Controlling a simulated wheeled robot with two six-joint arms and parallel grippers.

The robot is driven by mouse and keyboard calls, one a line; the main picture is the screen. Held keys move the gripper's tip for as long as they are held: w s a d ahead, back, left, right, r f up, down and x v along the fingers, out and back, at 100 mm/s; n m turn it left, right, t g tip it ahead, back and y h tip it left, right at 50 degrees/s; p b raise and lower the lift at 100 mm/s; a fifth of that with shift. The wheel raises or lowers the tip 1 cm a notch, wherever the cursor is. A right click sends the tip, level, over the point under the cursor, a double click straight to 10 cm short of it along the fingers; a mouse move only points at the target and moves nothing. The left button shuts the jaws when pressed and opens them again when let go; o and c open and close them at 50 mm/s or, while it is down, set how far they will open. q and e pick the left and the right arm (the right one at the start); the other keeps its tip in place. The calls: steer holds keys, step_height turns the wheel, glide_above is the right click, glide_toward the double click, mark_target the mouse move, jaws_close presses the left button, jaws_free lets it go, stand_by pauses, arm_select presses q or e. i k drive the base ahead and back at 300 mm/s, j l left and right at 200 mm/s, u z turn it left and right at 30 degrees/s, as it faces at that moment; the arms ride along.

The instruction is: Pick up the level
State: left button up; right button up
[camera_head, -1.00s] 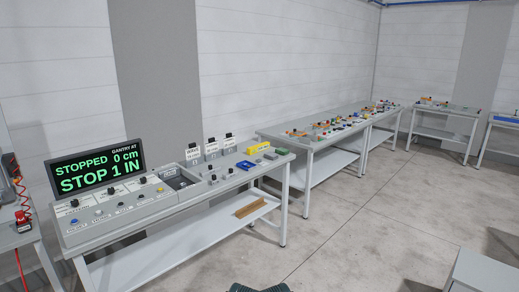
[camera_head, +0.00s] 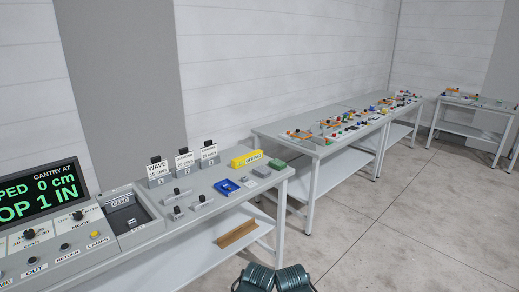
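A yellow block with dark lettering (camera_head: 247,158) lies near the back right of the near table. It may be the level, but its lettering is too small to read surely. A long brown bar (camera_head: 237,234) lies on the shelf under that table. I cannot tell for certain which thing is the level.
The near table (camera_head: 212,222) carries a control panel with a green-lettered display (camera_head: 42,191), a blue tray (camera_head: 227,187), a green block (camera_head: 278,164) and several small labelled stands. Further tables with small parts stand along the wall. The floor at right (camera_head: 400,235) is clear.

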mark_target(241, 161)
steer(key=i+l, duration=0.2)
steer(key=i, duration=0.45)
steer(key=i+l, duration=0.2)
steer(key=i, duration=0.4)
steer(key=i+l, duration=0.2)
steer(key=i, duration=0.45)
steer(key=k+l+z, duration=0.05)
